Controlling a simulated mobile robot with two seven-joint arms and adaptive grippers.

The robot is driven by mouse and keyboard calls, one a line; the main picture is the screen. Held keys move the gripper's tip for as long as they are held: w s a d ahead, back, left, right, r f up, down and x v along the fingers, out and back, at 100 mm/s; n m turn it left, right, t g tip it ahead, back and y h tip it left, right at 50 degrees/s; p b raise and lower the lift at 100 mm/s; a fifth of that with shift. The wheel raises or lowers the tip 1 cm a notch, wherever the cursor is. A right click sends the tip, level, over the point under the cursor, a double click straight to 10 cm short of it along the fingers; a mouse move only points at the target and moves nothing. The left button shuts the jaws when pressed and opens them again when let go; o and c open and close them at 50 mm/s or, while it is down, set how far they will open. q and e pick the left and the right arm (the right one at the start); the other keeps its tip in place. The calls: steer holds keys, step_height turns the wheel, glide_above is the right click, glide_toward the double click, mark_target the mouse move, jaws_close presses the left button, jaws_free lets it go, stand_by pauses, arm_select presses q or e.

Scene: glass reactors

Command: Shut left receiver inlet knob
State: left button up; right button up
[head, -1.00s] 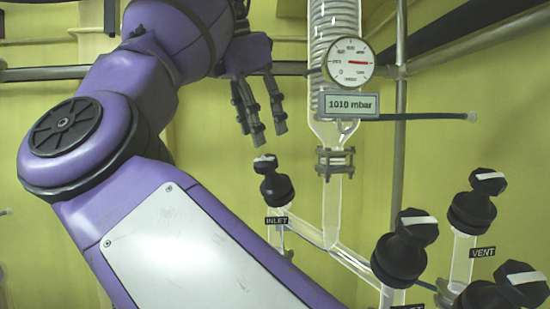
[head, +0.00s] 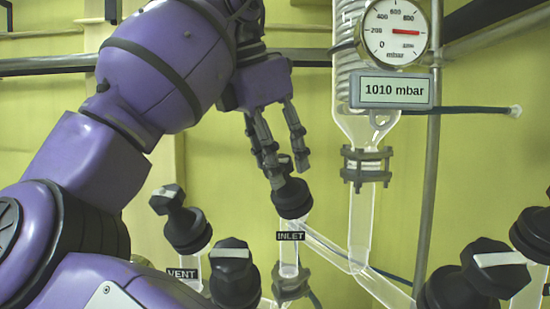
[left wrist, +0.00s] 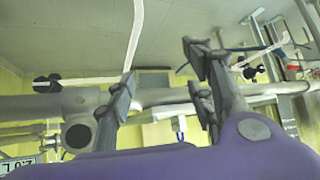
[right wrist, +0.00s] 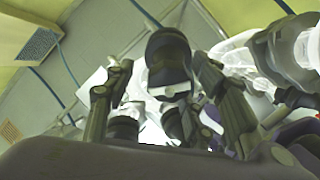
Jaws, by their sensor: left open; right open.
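The inlet knob (head: 292,200) is a black knob on a glass stem. The label INLET (head: 290,236) hangs just below it. My right gripper (head: 290,174) is open and comes down from above, with its fingers around the upper part of this knob. I cannot tell whether they touch it. In the right wrist view, a black knob (right wrist: 168,52) shows between the open fingers of the right gripper (right wrist: 160,75). My left gripper (left wrist: 162,62) is open and empty in the left wrist view, away from the knob.
A vent knob (head: 186,224) stands left of the inlet knob, and another black knob (head: 235,272) stands below. More black knobs (head: 484,274) are at the lower right. A glass column (head: 361,220), a dial gauge (head: 394,30) and a 1010 mbar display (head: 394,90) are close on the right.

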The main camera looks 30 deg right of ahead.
steer(key=shift+s+d+f, duration=0.1)
steer(key=shift+s, duration=0.25)
steer(key=c, duration=1.1)
steer(key=shift+m, duration=0.3)
